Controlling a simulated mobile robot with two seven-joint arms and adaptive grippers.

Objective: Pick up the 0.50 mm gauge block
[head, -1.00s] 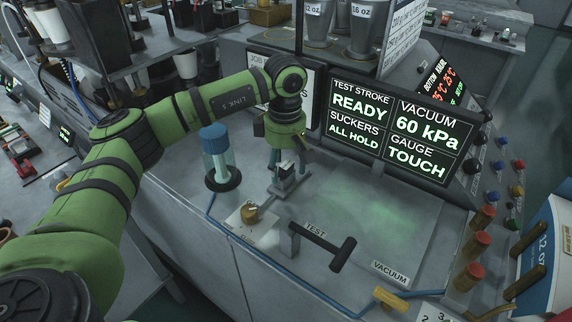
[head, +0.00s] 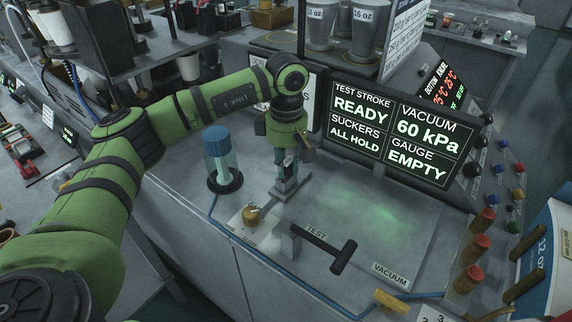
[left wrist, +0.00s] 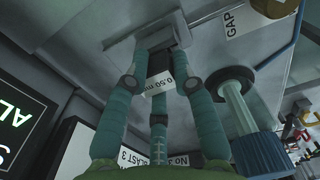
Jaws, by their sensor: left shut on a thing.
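The 0.50 mm gauge block (left wrist: 160,62) is a small dark block with a white label reading "0.50 m…" in the left wrist view. My left gripper (left wrist: 163,70) is shut on it, with green-teal fingers on either side. In the head view my left gripper (head: 289,168) points down just above a grey stand (head: 291,189) on the bench. The fingers largely hide the block there, and I cannot tell how far it is off the stand. The screen (head: 392,132) reads "GAUGE EMPTY". My right gripper is not in view.
A blue-capped clear bottle (head: 219,160) stands left of the gripper. A brass knob (head: 251,214) and a black TEST handle (head: 325,246) are in front. Blue tubing runs along the bench edge.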

